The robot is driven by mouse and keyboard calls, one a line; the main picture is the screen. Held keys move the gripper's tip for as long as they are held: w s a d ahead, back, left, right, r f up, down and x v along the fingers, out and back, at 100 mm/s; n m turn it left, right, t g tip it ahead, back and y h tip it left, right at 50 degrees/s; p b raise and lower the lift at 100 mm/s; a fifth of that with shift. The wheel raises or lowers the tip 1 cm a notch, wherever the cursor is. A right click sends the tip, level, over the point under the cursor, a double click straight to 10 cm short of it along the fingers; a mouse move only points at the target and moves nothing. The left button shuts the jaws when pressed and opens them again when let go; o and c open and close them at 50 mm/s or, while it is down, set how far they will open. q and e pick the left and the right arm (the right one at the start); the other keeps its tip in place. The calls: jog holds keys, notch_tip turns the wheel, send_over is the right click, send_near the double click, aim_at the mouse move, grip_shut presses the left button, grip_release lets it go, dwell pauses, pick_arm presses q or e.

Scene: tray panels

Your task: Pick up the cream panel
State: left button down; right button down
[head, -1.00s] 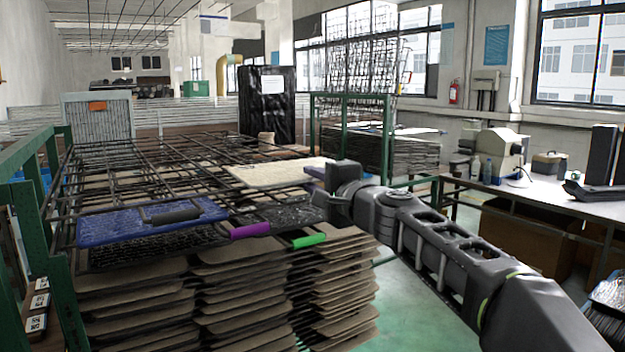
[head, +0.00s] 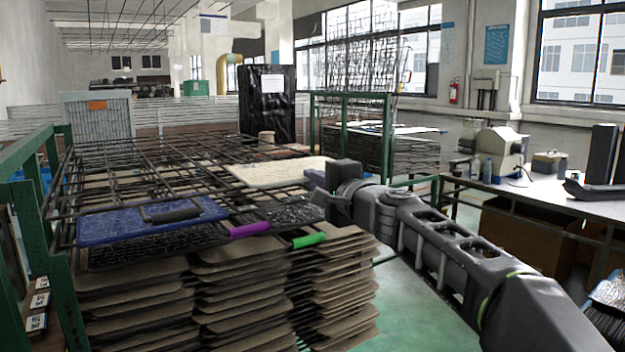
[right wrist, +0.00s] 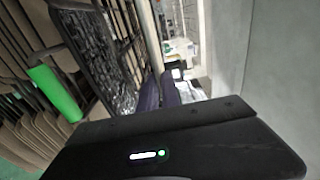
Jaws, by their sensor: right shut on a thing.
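The cream panel (head: 280,172) lies roughly flat at the right side of the wire rack. My right gripper (head: 315,179) is at its near right edge, with the arm coming in from the right. The gripper is shut on the panel's edge; the contact itself is mostly hidden. In the right wrist view, the dark fingers (right wrist: 160,93) show close together beyond the black gripper body. I cannot surely pick out the cream panel there. My left gripper is not in view.
A blue panel (head: 150,218) with a dark handle lies at the rack's left front. A purple handle (head: 250,230) and a green handle (head: 309,241) stick out in front. Stacked brown sheets (head: 225,295) fill the space below. A workbench (head: 560,190) stands right.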

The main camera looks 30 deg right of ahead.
dwell(0.8)
